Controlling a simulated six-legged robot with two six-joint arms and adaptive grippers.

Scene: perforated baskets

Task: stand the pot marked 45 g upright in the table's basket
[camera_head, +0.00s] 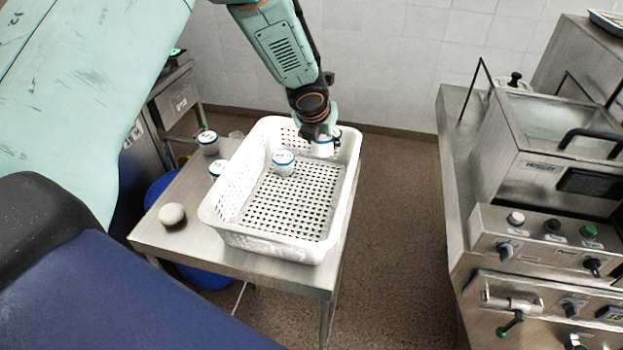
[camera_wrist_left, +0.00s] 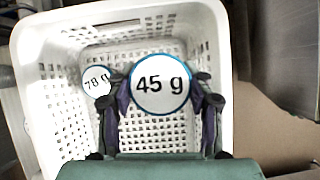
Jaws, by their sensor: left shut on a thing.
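The pot marked 45 g (camera_wrist_left: 160,88) is between the fingers of my left gripper (camera_wrist_left: 160,100), its lid facing the wrist camera. In the head view my left gripper (camera_head: 318,132) is at the far right end of the white perforated basket (camera_head: 275,241) and shut on the pot (camera_head: 322,148), which is partly hidden by the fingers. I cannot tell whether the pot touches the basket floor. A pot marked 78 g (camera_wrist_left: 97,81) stands upright in the basket, and it also shows in the head view (camera_head: 283,163). My right gripper is not in view.
The basket stands on a steel table (camera_head: 180,235). The near part of the basket floor is empty. A steel machine (camera_head: 540,180) stands at the right.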

